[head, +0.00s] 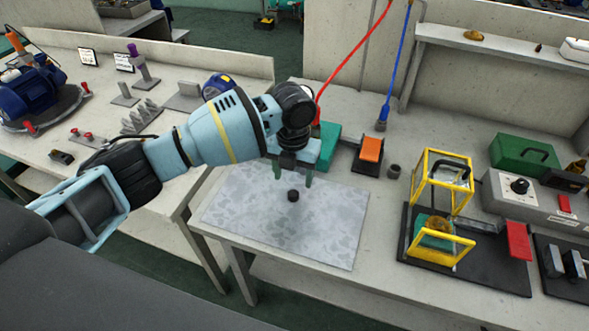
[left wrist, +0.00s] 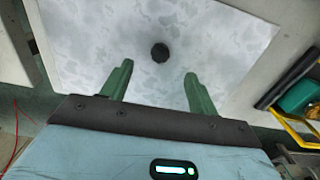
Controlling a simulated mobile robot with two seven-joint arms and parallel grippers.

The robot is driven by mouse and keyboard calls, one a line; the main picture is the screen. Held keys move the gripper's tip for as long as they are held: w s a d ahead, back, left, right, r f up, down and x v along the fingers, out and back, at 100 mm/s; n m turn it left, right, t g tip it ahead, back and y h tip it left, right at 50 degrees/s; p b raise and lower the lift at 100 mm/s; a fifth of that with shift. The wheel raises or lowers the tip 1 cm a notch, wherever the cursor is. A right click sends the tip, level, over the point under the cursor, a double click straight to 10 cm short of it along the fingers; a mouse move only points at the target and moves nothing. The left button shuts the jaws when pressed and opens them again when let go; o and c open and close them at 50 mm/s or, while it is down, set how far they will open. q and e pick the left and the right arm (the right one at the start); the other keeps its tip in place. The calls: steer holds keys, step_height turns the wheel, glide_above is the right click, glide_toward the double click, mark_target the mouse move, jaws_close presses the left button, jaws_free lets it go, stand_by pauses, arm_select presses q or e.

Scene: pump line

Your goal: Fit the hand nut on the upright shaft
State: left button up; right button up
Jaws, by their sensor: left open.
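A small dark round piece, which looks like the hand nut (head: 293,196), lies on the grey patterned mat (head: 335,225). The nut also shows in the left wrist view (left wrist: 160,52), just beyond and between the fingertips. My left gripper (head: 293,178) is open and empty, its two green fingers pointing down above the nut. The fingers appear apart from the nut in the left wrist view (left wrist: 158,70). A grey upright post with a purple top (head: 140,66) stands on the left bench; I cannot tell whether it is the shaft. My right gripper is out of view.
Right of the mat stand a yellow frame fixture (head: 441,183) on a black base, a green box (head: 523,154) and a grey control box (head: 520,205). A dark cup-like piece (head: 394,171) and an orange-topped block (head: 371,149) stand behind. The mat around the nut is clear.

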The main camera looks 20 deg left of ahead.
mark_target(294, 193)
arm_select(q)
steer(key=shift+f, duration=0.35)
steer(key=shift+f+b, duration=0.4)
steer(key=shift+f, duration=0.3)
steer(key=shift+f+b, duration=0.55)
steer(key=shift+f, duration=0.95)
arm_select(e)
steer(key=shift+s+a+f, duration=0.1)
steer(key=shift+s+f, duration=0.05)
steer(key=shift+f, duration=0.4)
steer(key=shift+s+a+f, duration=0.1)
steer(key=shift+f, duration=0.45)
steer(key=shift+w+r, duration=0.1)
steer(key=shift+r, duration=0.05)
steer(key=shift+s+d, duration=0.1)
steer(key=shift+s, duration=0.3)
arm_select(q)
steer(key=shift+f, duration=0.15)
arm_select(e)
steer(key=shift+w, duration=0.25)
arm_select(q)
steer(key=shift+f, duration=0.35)
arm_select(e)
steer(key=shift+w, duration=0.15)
